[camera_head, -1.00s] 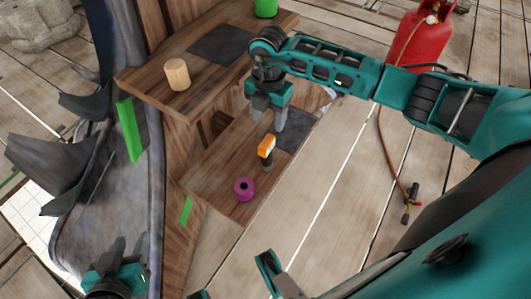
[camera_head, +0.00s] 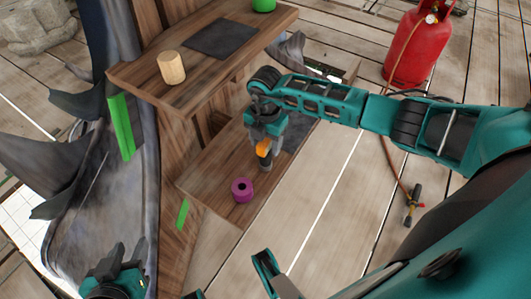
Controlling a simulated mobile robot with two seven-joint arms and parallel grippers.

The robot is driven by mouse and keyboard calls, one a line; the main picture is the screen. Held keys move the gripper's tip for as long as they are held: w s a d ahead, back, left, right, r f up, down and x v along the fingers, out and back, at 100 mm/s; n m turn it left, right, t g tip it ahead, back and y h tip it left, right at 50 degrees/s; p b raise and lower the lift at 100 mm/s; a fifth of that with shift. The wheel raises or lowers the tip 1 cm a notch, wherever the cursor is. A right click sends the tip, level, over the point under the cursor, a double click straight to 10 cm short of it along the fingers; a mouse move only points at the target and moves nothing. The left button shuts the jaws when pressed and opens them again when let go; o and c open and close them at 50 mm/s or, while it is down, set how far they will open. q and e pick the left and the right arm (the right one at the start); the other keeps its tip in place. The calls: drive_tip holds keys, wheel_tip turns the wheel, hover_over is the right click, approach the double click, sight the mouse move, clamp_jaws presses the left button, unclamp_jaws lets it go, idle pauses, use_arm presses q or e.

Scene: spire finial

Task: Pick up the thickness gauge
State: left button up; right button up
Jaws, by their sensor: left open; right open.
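The object that seems to be the thickness gauge (camera_head: 264,148) has an orange head and a dark lower part. It stands on the lower wooden shelf in the head view. My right gripper (camera_head: 260,148) is open right at its orange head, pointing down, and covers part of it. I cannot tell whether the fingers touch it. My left gripper (camera_head: 122,262) is open and empty at the lower left, far from the gauge.
A purple ring (camera_head: 242,190) sits on the lower shelf (camera_head: 215,160) close to the gauge. The upper shelf (camera_head: 140,75) holds a wooden cylinder (camera_head: 171,67), a dark mat (camera_head: 222,38) and a green object (camera_head: 263,4). A red gas cylinder (camera_head: 415,45) stands behind on the planks.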

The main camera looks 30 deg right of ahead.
drive_tip(key=shift+r, duration=0.1)
clamp_jaws()
idle(0.3)
